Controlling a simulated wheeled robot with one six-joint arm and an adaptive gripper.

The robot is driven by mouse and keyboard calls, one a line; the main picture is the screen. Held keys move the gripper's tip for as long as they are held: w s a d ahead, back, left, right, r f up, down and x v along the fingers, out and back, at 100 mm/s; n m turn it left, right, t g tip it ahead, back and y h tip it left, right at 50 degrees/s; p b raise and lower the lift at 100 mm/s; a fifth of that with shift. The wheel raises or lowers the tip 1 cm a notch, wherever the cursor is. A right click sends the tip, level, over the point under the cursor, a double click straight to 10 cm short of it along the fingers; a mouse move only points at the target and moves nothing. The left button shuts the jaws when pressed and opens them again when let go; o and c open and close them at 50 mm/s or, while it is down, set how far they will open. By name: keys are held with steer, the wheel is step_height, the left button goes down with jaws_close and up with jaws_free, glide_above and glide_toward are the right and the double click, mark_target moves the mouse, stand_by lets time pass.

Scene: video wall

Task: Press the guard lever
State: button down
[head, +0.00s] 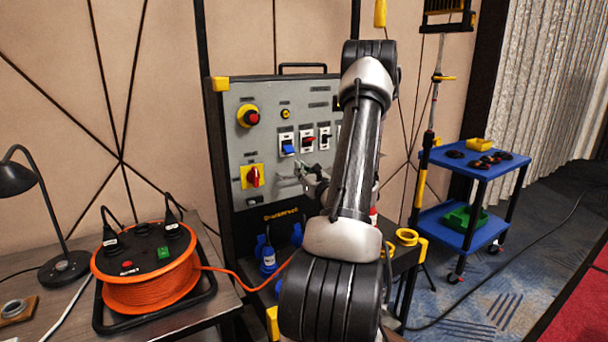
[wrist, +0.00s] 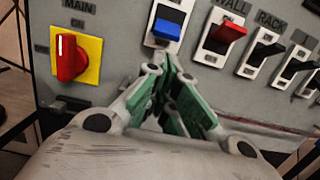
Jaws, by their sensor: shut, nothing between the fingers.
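The grey control panel (head: 268,112) carries a row of levers on white plates. A blue lever (head: 288,148) is at the left of the row and also shows in the wrist view (wrist: 167,29). A red lever (head: 308,140) is to its right, under a label reading "WALL" in the wrist view (wrist: 229,31). No readable label says "guard", so I cannot tell which lever is that one. My gripper (wrist: 170,60) is shut and empty, its fingertips just below the blue lever's plate in the picture; contact cannot be told. It also shows in the head view (head: 305,180).
A red rotary knob (wrist: 71,57) on a yellow plate is left of my gripper. Black levers (wrist: 262,52) continue to the right. A red push button (head: 250,117) is at the panel's upper left. An orange cable reel (head: 150,285) stands on the left table. A blue cart (head: 475,165) stands right.

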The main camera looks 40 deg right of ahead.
mark_target(289, 149)
steer(key=x, duration=0.5)
steer(key=shift+d+r, duration=0.1)
stand_by(0.3)
